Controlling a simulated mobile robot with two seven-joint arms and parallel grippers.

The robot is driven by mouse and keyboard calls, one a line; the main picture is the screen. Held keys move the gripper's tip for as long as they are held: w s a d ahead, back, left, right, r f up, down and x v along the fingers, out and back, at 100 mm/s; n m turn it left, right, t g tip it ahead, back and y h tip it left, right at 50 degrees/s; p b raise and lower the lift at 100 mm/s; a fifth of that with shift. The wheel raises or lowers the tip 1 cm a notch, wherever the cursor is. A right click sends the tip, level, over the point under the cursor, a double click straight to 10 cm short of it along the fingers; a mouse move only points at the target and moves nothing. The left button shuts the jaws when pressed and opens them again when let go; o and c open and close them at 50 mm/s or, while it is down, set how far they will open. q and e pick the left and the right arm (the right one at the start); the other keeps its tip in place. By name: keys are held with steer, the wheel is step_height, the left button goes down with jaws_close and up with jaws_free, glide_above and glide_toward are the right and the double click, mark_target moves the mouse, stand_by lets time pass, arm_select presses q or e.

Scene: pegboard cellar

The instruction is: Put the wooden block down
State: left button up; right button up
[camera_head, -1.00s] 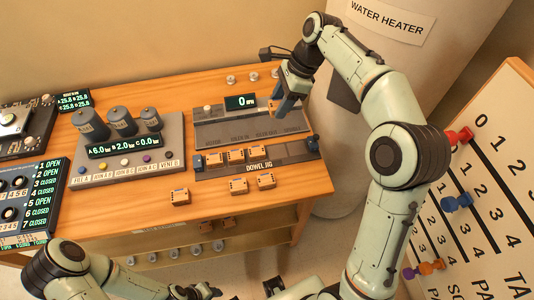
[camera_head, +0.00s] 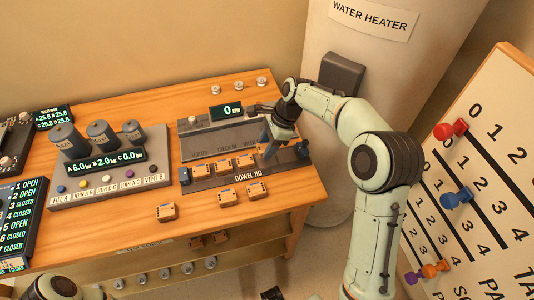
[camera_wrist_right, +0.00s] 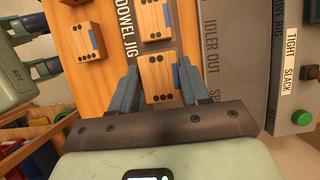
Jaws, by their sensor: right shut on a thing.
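My right gripper (camera_head: 268,148) is down at the right part of the dowel jig (camera_head: 214,182). In the right wrist view its two fingers (camera_wrist_right: 156,88) are shut on a wooden block (camera_wrist_right: 158,75), an orange-brown block with dark dots and a blue patch. That block lines up with the jig's row; I cannot tell whether it touches the jig. In the head view the fingers hide it. Three similar blocks sit in the jig, one being the middle block (camera_head: 223,165). My left gripper (camera_wrist_right: 42,35) shows at the wrist view's edge, fingers apart and empty.
Several loose blocks, such as the front left block (camera_head: 168,211), lie on the table in front of the jig. A grey panel with a display (camera_head: 228,111) stands behind the jig. A console with three canisters (camera_head: 102,136) is to the left. A water heater (camera_head: 375,60) stands behind right.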

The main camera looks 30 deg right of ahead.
steer(key=shift+f, duration=2)
steer(key=shift+f, duration=0.2)
steer(key=o, duration=1)
steer(key=shift+r, duration=0.15)
steer(key=p+v, duration=0.1)
steer(key=v, duration=1.1)
steer(key=shift+d, duration=0.1)
